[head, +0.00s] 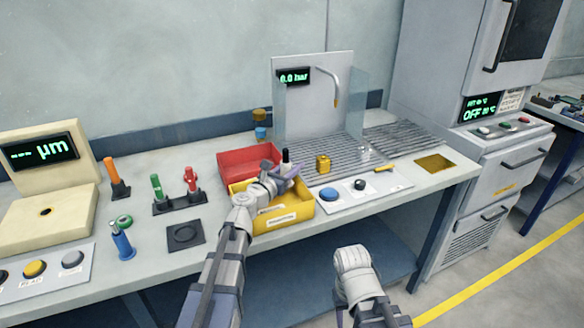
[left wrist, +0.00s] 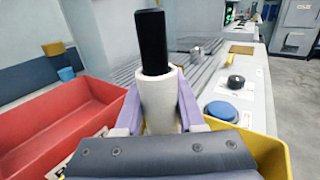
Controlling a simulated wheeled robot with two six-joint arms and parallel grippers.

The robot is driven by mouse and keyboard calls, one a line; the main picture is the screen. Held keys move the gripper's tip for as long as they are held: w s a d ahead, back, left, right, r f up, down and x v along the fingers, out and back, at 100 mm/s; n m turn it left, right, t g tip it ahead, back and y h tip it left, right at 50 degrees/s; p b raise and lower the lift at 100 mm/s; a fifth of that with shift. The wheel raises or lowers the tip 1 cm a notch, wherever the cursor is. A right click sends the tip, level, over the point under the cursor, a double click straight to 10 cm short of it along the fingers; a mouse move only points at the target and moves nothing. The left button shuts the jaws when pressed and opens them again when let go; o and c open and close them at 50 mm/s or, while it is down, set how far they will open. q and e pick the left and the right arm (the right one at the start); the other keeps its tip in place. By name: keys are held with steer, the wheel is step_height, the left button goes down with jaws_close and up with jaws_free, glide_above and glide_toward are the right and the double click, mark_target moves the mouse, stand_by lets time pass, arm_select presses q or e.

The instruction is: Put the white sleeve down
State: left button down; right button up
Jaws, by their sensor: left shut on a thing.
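The white sleeve (left wrist: 159,100) stands upright between the two purple-grey fingers of my left gripper (left wrist: 158,108), which is shut on it. A black rod (left wrist: 151,42) rises out of the sleeve's top. In the head view my left gripper (head: 280,172) is above the yellow bin (head: 302,211), near its back edge. The black rod (head: 285,155) shows just beyond the fingers there, and the sleeve is mostly hidden. The sleeve's lower end is hidden by the gripper in the left wrist view. Of my right arm only a link shows; its gripper is not seen.
A red bin (head: 250,160) stands behind the yellow one. A panel with a blue button (head: 330,194) is beside the yellow bin. Colored-handled tools (head: 190,181) stand left, near a dark square pad (head: 185,235).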

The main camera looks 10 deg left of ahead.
mark_target(283, 173)
arm_select(q)
steer(key=shift+s+f, duration=0.1)
steer(key=shift+f, duration=0.2)
steer(key=shift+s+d+f+b, duration=0.1)
steer(key=shift+s+d+b, duration=0.05)
steer(key=shift+b, duration=0.35)
steer(key=c, duration=0.5)
jaws_free()
steer(key=shift+s, duration=0.1)
steer(key=v, duration=0.2)
steer(key=p+v, duration=0.1)
steer(key=v, duration=0.1)
steer(key=r+v, duration=0.1)
steer(key=v, duration=0.2)
steer(key=shift+a, duration=0.2)
